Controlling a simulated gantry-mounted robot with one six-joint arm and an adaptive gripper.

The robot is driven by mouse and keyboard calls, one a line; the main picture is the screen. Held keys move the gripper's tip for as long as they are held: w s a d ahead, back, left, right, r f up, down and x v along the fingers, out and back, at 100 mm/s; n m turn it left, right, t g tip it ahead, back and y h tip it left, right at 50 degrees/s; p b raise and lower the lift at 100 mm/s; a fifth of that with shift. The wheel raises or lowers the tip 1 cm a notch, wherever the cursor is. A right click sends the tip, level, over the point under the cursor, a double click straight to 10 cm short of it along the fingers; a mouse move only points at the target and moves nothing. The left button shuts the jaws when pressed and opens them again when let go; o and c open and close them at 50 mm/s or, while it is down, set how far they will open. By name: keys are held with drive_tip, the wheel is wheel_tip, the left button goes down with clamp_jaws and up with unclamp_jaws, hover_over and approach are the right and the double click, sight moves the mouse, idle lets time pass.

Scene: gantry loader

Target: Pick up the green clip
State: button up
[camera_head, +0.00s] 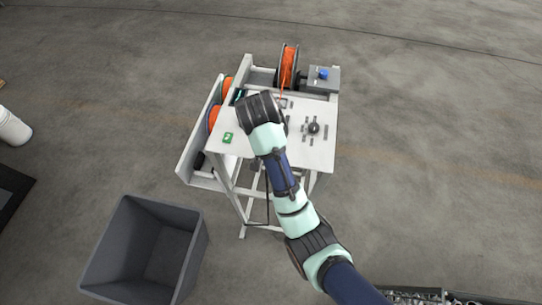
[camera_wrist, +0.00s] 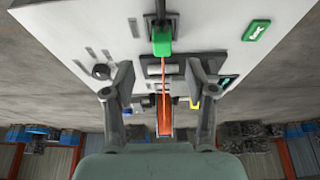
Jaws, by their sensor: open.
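The green clip (camera_wrist: 162,43) shows in the wrist view at the top middle, below a dark holder and at the end of a thin orange strand. In the head view I cannot make it out; my wrist covers that part of the worktop. My gripper (camera_wrist: 161,68) is open in the wrist view, one finger on each side of the strand. In this view the clip appears above and between the fingertips, and nothing is held. In the head view my arm reaches over the worktop, and the fingers are hard to make out.
The white worktop (camera_head: 308,155) carries a black knob (camera_head: 314,128) and a green sign (camera_head: 228,138). An orange spool (camera_head: 289,66) and a grey box with a blue button (camera_head: 323,74) stand behind. More orange spools sit at the left. A grey bin (camera_head: 188,262) stands on the floor.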

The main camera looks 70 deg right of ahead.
drive_tip(key=b+x, duration=0.1)
drive_tip(key=x, duration=0.2)
drive_tip(key=shift+s+d+r, duration=0.1)
drive_tip(key=shift+d, duration=0.1)
drive_tip(key=shift+d+f+p, duration=0.2)
drive_tip(key=shift+f+p, duration=0.1)
drive_tip(key=x, duration=0.3)
drive_tip(key=p+x, duration=0.1)
drive_tip(key=shift+w+a+f, duration=0.1)
drive_tip(key=shift+w+f, duration=0.1)
drive_tip(key=shift+w, duration=0.1)
clamp_jaws()
